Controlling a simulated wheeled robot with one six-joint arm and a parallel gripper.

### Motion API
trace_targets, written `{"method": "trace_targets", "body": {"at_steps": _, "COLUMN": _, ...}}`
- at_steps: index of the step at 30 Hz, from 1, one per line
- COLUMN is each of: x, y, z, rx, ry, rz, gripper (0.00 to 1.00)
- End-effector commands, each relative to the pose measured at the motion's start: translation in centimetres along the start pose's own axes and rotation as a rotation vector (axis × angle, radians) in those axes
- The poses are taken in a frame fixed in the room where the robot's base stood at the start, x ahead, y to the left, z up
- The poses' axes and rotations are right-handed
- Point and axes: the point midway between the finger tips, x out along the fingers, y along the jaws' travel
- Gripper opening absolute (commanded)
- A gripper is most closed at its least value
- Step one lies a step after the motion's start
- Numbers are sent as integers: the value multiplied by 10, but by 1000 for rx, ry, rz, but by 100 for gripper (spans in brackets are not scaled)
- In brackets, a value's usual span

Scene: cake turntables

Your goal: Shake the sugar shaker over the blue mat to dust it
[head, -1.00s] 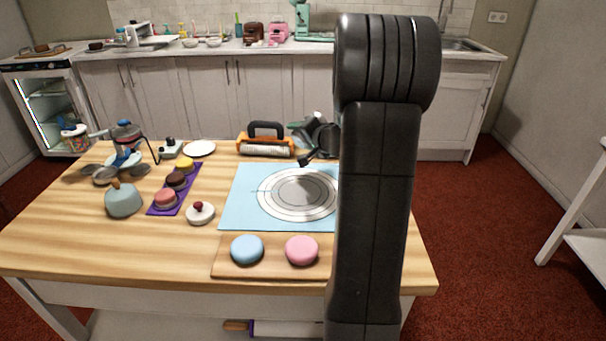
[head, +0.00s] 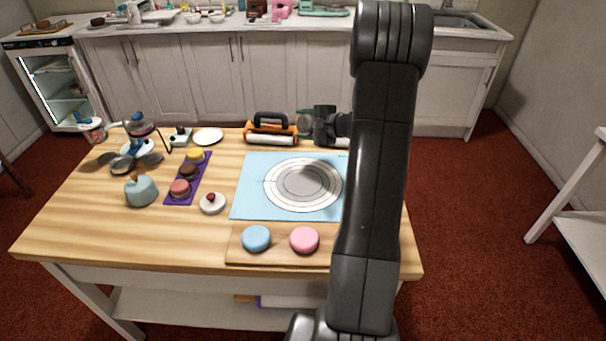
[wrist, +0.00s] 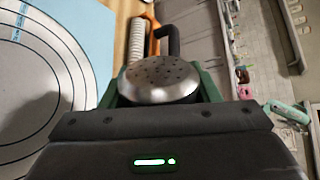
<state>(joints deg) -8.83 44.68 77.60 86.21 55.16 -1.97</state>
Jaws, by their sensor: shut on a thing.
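The sugar shaker (wrist: 160,82) shows in the wrist view as a round metal cap with small holes. My gripper (wrist: 161,88) is shut on it, with green fingers on either side. In the head view the gripper (head: 306,122) is beyond the back edge of the mat, with the shaker small and hard to make out there. The blue mat (head: 244,200) lies flat on the table with ringed circles printed on it. Its right side is hidden by my arm. In the wrist view the mat (wrist: 85,22) is at the left. No dust is visible on it.
An orange-framed roller with a black handle (head: 271,130) stands behind the mat. A board (head: 280,256) with blue (head: 256,238) and pink (head: 304,240) rounds lies in front. A purple strip (head: 198,182) with small cakes and a white cake (head: 212,203) are left.

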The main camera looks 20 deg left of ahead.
Motion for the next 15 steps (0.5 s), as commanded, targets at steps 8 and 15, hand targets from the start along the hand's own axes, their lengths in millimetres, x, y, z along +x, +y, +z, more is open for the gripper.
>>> {"method": "trace_targets", "body": {"at_steps": 8, "x": -5, "y": -12, "z": 4, "rx": 327, "ry": -133, "rz": 0, "gripper": 25}}
{"method": "trace_targets", "body": {"at_steps": 15, "x": -8, "y": -19, "z": 8, "rx": 669, "ry": -273, "rz": 0, "gripper": 25}}
